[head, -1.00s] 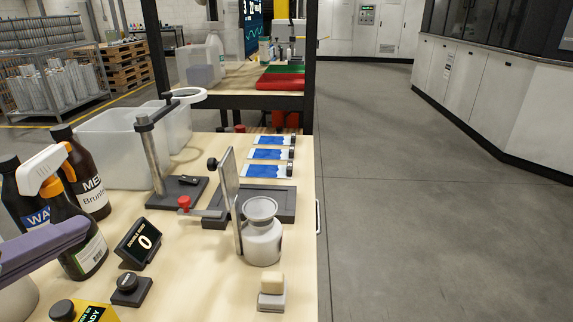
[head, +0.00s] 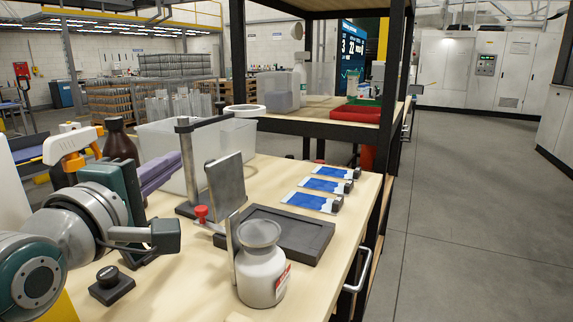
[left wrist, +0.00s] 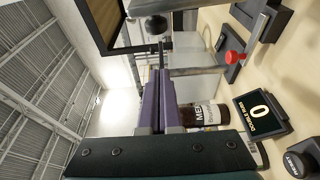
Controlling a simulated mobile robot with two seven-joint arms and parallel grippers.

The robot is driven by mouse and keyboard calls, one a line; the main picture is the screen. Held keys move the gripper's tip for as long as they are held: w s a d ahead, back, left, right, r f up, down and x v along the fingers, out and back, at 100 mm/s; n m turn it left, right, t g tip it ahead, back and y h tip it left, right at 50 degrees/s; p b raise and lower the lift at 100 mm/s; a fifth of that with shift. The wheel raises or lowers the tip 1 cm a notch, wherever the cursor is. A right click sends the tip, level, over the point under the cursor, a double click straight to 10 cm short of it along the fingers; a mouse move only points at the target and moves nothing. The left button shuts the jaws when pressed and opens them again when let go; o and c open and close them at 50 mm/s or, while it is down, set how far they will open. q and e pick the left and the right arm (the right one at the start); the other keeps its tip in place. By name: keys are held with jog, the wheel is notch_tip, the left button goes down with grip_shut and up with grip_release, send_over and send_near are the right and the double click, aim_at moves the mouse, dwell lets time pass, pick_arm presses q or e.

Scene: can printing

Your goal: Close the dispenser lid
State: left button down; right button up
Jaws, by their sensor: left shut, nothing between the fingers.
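The dispenser (head: 262,277) is a pale grey bottle with a shallow dish top, standing near the table's front right in the head view. A thin upright grey plate (head: 232,250), seen nearly edge-on at its left side, looks like its lid, standing open. My left gripper (head: 177,160) has purple fingers, shut and empty. It is left of and beyond the dispenser, clear of it, and partly hidden behind my wrist. The shut fingers also show in the left wrist view (left wrist: 160,75), where the dispenser is not seen. My right gripper is not in view.
A square metal plate (head: 226,184) and a red knob (head: 201,213) stand behind the dispenser, by a dark tray (head: 316,236). A stand with a ring (head: 187,165) and translucent bins (head: 235,139) are farther back. A MEK bottle (left wrist: 208,115) stands near my fingers.

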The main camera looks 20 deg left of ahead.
aim_at(220, 185)
pick_arm(q)
jog(key=shift+w+d+p, duration=0.15)
jog(key=shift+d+p, duration=0.25)
jog(key=shift+d, duration=1.6)
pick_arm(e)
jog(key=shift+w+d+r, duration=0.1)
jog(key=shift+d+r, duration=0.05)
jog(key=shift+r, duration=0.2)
pick_arm(q)
jog(key=shift+d+r+m, duration=0.1)
jog(key=shift+d+m, duration=0.1)
jog(key=shift+m, duration=0.2)
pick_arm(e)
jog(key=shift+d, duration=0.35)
